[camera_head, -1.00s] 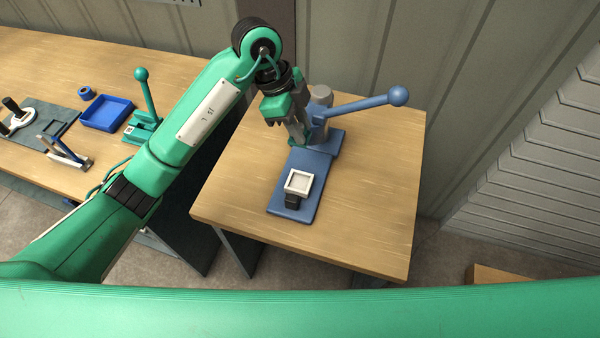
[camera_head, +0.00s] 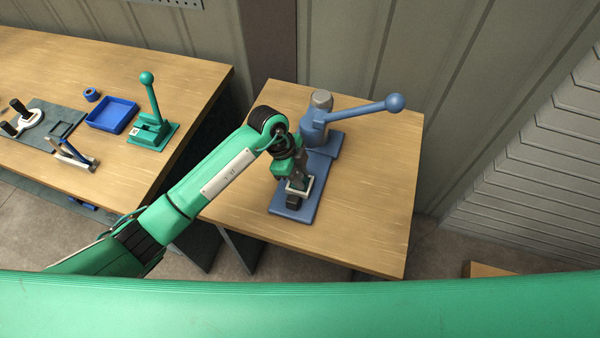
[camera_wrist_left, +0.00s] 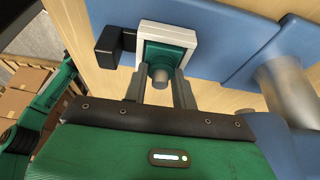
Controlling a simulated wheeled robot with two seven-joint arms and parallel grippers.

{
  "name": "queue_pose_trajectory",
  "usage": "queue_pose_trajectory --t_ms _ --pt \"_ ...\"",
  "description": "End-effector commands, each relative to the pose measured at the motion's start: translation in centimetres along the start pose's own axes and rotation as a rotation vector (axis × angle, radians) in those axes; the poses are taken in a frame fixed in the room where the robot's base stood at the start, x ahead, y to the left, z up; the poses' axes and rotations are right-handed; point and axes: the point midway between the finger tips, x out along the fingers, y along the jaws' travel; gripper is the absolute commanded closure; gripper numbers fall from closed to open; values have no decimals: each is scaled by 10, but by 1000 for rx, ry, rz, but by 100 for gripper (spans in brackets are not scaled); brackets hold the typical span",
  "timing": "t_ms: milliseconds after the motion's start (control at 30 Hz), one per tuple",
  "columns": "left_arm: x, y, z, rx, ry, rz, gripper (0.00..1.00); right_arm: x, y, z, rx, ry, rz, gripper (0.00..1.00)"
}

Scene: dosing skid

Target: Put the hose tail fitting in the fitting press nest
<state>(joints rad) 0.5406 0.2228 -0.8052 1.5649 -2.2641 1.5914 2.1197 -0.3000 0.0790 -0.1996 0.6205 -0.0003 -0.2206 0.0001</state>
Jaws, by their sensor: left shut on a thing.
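The fitting press nest is a white square frame (camera_head: 310,184) on the blue base of the blue lever press; it also shows in the left wrist view (camera_wrist_left: 167,29). My left gripper (camera_head: 297,183) is right at the nest and hides most of it in the head view. In the left wrist view its fingers (camera_wrist_left: 160,77) are shut on the hose tail fitting (camera_wrist_left: 164,50), a green square block with a grey round stub. The block lies within the frame's outline, its near edge overlapping the near rim. I cannot tell whether it is seated or just above. My right gripper is not in view.
The blue press column (camera_head: 314,126) stands behind the nest, its lever (camera_head: 360,108) reaching right. A black block (camera_head: 292,202) sits at the nest's front. A green press (camera_head: 152,128) and blue tray (camera_head: 112,115) stand on the left table. The small table's right side is clear.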

Motion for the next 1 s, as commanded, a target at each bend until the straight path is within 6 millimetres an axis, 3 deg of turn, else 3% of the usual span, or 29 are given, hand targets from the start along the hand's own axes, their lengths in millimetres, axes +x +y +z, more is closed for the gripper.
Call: queue_pose_trajectory --t_ms 333,367,467,833,1000 --pt "4 0 2 1 1 -1 100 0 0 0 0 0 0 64" --pt "5 0 2 1 0 -1 71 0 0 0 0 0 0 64" --pt "4 0 2 1 1 -1 51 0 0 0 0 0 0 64" --pt "0 -1 1 1 1 -2 51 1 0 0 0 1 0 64" --pt "-25 -1 2 3 0 -6 51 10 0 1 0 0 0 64"
